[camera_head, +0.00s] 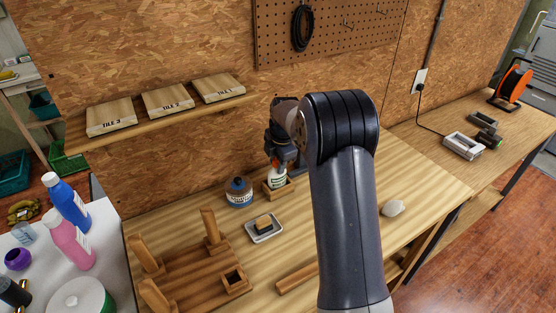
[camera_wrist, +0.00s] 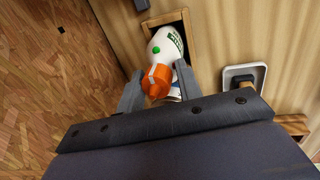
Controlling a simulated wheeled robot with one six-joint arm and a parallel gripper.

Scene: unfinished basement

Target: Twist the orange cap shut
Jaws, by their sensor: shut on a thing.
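A white bottle with a green label (camera_head: 278,177) stands in a square wooden holder (camera_head: 279,191) on the workbench near the back wall. In the wrist view the bottle (camera_wrist: 168,43) shows with a green dot on its shoulder, inside the holder's opening. The orange cap (camera_wrist: 157,77) is on the bottle's top end, between my grey fingers. My gripper (camera_wrist: 157,88) is shut on the cap, with a finger at each side. In the head view my gripper (camera_head: 283,160) comes down over the bottle and hides the cap.
A blue jar (camera_head: 239,193) stands left of the holder; a small dish (camera_head: 264,234) with a tan block lies in front. A wooden peg stand (camera_head: 190,278), a wooden bar (camera_head: 297,277) and a pale stone (camera_head: 393,208) are also on the bench. A tile shelf (camera_head: 155,128) hangs behind.

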